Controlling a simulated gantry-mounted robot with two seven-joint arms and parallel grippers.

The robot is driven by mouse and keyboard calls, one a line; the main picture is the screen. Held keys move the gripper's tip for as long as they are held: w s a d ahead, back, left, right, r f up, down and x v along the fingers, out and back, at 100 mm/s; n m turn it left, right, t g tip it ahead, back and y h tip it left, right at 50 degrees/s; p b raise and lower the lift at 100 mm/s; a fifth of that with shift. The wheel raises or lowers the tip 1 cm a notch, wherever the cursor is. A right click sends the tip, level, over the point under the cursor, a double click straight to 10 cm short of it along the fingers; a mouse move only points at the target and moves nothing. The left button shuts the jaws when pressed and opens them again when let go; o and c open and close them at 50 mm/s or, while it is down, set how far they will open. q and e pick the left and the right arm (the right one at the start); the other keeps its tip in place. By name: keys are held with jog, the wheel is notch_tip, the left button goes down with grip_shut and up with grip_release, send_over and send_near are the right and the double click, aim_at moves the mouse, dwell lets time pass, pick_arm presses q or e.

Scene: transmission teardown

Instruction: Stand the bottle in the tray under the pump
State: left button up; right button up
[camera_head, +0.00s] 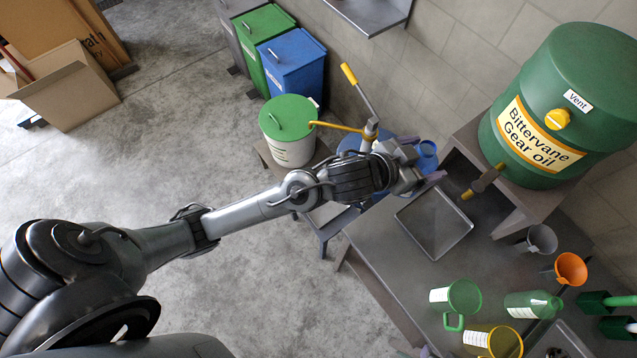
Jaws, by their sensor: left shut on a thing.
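My left gripper (423,159) is shut on a blue vessel (427,154), held near the table's far left edge; the arm partly hides it. I cannot tell whether it is a bottle or a jug. A shallow grey tray (433,222) lies empty on the table, right of the gripper. The pump (370,127), with yellow-gripped lever and yellow spout, rises from a blue drum (350,142) behind my arm. What lies directly below it is largely hidden. My right gripper is out of view.
A green gear oil drum (549,100) with a tap stands on a raised stand at right. A green jug (464,297), yellow-rimmed jug (504,342) and orange funnel (570,268) crowd the table's right side. A green-lidded bucket (289,130) stands left of the pump.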

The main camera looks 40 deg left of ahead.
pick_arm(q)
jog(key=w+a+f+n+y+b, duration=0.15)
jog(key=a+f+b, duration=0.45)
jog(key=f+b, duration=0.95)
jog(key=w+a+f+b, duration=0.2)
jog(key=a+f+b, duration=0.3)
jog(key=f+b, duration=1.05)
jog(key=w+a+f+n+y+b, duration=0.15)
jog(key=a+f+b, duration=0.7)
jog(key=f, duration=1.25)
jog(key=s+a+f+m+h+b, duration=0.1)
jog(key=s+a+f+b, duration=0.2)
jog(key=a+f+b, duration=0.5)
notch_tip(320, 180, down, 3)
jog(key=shift+a+f+t+b, duration=0.2)
jog(key=shift+a+t+b, duration=0.1)
jog(key=shift+b, duration=0.8)
